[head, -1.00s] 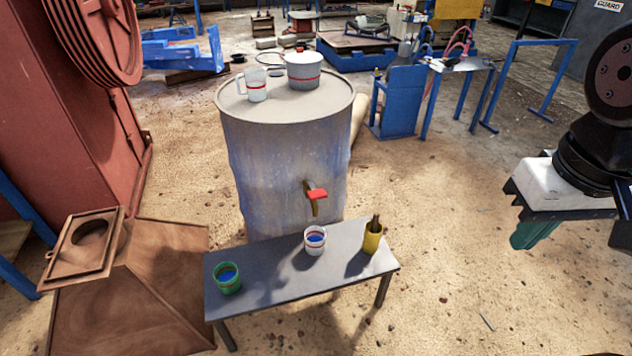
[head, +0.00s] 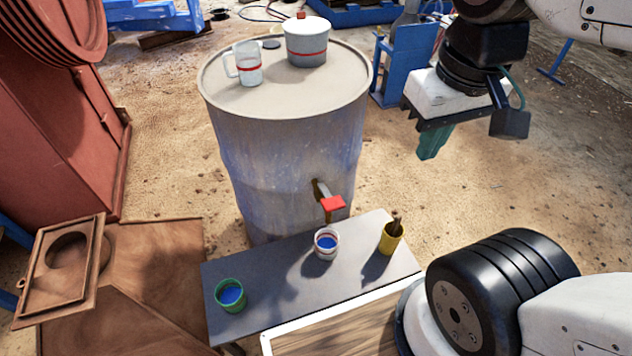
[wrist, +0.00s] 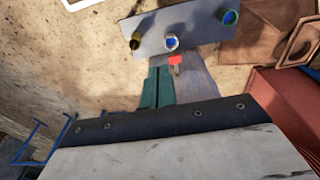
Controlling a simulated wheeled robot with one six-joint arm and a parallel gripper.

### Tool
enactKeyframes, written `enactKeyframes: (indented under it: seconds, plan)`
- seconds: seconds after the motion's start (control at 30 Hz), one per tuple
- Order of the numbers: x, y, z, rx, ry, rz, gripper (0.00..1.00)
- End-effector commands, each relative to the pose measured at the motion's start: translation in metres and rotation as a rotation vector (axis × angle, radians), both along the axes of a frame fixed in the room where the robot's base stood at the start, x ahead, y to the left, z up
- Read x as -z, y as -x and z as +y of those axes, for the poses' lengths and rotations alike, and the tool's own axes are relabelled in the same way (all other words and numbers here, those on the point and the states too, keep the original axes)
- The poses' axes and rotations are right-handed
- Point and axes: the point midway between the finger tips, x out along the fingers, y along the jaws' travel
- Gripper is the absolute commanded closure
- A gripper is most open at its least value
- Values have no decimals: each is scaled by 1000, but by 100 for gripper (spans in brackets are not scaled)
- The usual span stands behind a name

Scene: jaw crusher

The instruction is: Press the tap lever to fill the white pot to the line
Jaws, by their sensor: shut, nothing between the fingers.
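The white pot (head: 326,246) with a red line stands on the grey bench below the tap, with blue liquid in it; it also shows in the wrist view (wrist: 171,43). The tap has a red lever (head: 333,203) and sticks out of the front of the drum (head: 290,150). The lever also shows in the wrist view (wrist: 176,60). My gripper (head: 428,152) has green fingers, is shut and empty, and hangs in the air to the right of the drum, above and apart from the lever. In the wrist view its fingers (wrist: 155,88) point toward the bench.
A green pot (head: 231,296) with blue liquid and a yellow pot (head: 391,238) holding a brown object stand on the bench (head: 280,295). A clear jug (head: 248,68) and a lidded pot (head: 306,45) stand on the drum. A rusty hopper (head: 150,260) lies left.

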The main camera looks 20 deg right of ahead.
Motion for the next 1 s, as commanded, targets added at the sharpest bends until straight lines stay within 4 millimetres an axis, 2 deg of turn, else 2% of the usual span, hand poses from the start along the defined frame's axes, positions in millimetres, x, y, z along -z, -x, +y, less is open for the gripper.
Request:
enactKeyframes:
  seconds: [0.33, 0.47, 0.57, 0.77, 0.87, 1.0]
  plan:
    - [0, 0, 0, -1, 0, 0, 100]
    - [1, -9, 0, -43, 4, 11, 100]
    - [4, -27, 1, -136, 10, 36, 100]
    - [27, -90, 6, -468, 21, 109, 100]
    - [47, -124, 10, -649, 20, 140, 100]
    - [84, -168, 15, -902, 6, 183, 100]
